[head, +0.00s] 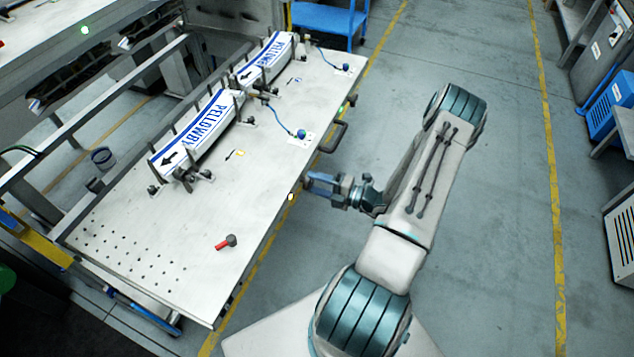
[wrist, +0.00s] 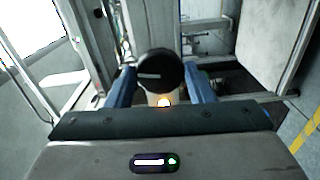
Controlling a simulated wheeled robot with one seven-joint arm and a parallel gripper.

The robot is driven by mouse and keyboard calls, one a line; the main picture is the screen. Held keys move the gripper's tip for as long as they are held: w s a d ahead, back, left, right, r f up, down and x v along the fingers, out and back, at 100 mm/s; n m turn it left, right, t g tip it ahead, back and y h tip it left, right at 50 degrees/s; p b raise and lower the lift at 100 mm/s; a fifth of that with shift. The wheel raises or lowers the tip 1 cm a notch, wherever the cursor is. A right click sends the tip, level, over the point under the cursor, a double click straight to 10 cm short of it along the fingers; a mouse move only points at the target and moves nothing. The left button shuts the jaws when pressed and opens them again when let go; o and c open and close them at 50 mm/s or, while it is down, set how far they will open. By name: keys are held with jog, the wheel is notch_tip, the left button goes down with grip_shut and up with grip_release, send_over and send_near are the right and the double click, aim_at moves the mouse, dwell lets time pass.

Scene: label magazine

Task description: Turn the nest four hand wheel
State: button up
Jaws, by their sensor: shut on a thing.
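My gripper (head: 312,183) is beside the right edge of the long metal table, with its blue fingers pointing at that edge. In the wrist view a round black hand wheel (wrist: 160,71) with a pale line across its face sits between the two blue fingers, and my gripper (wrist: 160,85) is shut on it. The pale line lies nearly level. No number for the wheel can be read. In the head view I cannot make out the wheel at the fingers.
The metal table (head: 215,285) carries two long white PELLOWBY cartons (head: 205,128) (head: 268,60) between posts and a red-handled tool (head: 226,242). A small lit lamp (wrist: 163,102) glows just below the wheel.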

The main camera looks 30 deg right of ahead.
jog(key=shift+m, duration=0.5)
jog(key=o, duration=1)
jog(key=shift+c, duration=0.2)
jog(key=b+v, duration=0.2)
jog(key=v, duration=1.1)
jog(key=shift+s+d, duration=0.25)
jog(key=shift+s, duration=0.1)
